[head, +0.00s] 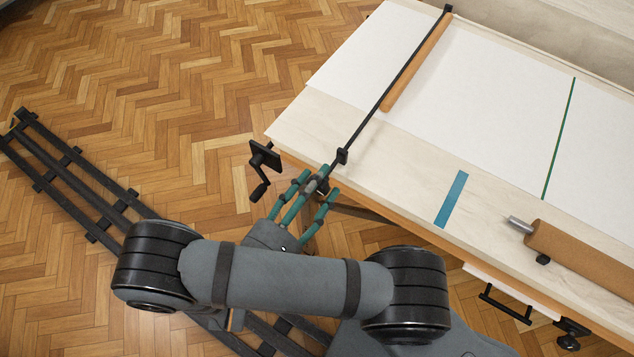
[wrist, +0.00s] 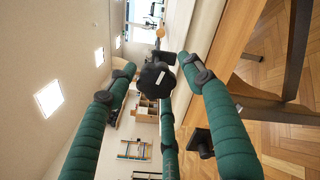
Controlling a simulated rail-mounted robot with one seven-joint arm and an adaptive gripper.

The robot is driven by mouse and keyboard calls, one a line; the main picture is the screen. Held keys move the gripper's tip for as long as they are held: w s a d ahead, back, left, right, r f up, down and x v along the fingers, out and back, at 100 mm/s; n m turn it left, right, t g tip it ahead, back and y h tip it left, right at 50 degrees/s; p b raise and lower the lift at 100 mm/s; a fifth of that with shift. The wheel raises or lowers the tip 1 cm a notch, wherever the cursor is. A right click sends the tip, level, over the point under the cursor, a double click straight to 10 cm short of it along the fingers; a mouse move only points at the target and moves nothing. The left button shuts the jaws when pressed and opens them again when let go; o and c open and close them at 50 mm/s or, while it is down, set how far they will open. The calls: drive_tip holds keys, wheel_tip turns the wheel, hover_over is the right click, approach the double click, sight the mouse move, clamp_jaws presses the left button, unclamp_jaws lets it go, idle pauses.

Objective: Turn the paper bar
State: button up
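The paper bar (head: 396,82) is a thin black rod lying across the table's left part, with a brown strip (head: 417,65) beside its far half. Its near end passes a black bracket at the table edge and reaches toward my gripper (head: 319,180). My gripper has three green fingers, spread apart around the near end of the bar. In the wrist view, a round black end piece (wrist: 154,80) sits between the fingertips, and no clear grip on it shows. Whether any finger touches it, I cannot tell.
White paper (head: 500,90) covers much of the table (head: 400,150). A teal strip (head: 451,199) lies near the front edge, and a brown roller (head: 585,255) is at right. A black crank (head: 262,167) is just left of my gripper.

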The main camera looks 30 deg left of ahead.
drive_tip(key=s+a, duration=0.1)
drive_tip(key=s, duration=1.1)
drive_tip(key=shift+a, duration=0.1)
